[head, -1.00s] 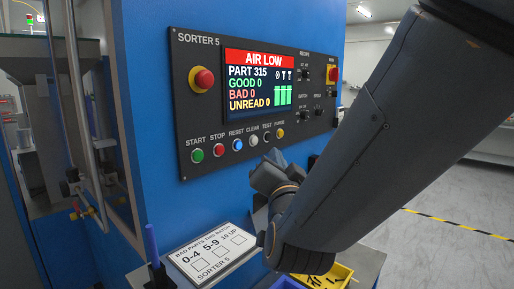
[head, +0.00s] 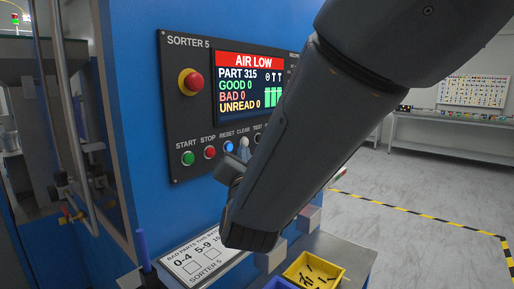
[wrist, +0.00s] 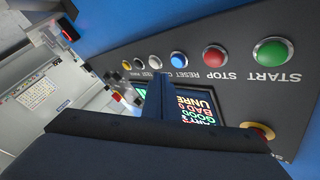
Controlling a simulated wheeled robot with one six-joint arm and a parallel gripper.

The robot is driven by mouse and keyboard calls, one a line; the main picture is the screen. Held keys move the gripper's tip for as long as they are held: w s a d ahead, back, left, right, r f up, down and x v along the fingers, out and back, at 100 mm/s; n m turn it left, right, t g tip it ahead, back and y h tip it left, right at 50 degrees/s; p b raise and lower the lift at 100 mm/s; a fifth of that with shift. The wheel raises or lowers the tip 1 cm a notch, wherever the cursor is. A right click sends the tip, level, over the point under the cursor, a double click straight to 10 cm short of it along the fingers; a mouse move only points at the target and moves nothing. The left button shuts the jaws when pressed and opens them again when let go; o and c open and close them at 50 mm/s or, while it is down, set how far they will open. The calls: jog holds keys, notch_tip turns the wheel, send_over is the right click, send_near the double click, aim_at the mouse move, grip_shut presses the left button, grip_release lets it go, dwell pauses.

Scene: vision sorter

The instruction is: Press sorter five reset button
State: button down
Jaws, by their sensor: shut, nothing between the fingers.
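The blue RESET button (head: 228,147) sits in the button row of the black Sorter 5 panel (head: 172,100), between the red STOP button (head: 209,152) and the pale CLEAR button (head: 244,141). My gripper (head: 240,158) is shut and empty, just below and right of RESET in the head view, partly hidden by my arm. In the wrist view the panel is upside down; RESET (wrist: 179,60) is fully visible just beyond my gripper's tip (wrist: 161,82). I see a gap in the picture, but cannot tell the exact distance.
The green START button (head: 188,158) and a red emergency knob (head: 194,81) are nearby. The screen (head: 238,86) reads AIR LOW. Below are a tally card (head: 190,268) and a yellow bin (head: 295,268) with dark parts. My arm hides the panel's right side.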

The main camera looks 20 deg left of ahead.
jog(key=shift+w+a, duration=0.2)
jog(key=shift+a, duration=0.5)
jog(key=shift+a, duration=0.1)
dwell(1.5)
jog(key=shift+w+a, duration=0.1)
jog(key=shift+a, duration=0.2)
jog(key=shift+w+a, duration=0.1)
jog(key=shift+a, duration=0.3)
dwell(0.8)
jog(key=shift+s+d+b, duration=0.2)
jog(key=shift+d+b, duration=0.2)
jog(key=shift+d, duration=0.4)
jog(key=d, duration=0.2)
jog(key=s+d, duration=0.1)
jog(key=d, duration=0.1)
jog(key=shift+s+d+b, duration=0.2)
jog(key=shift+d+b, duration=0.1)
jog(key=shift+d, duration=0.1)
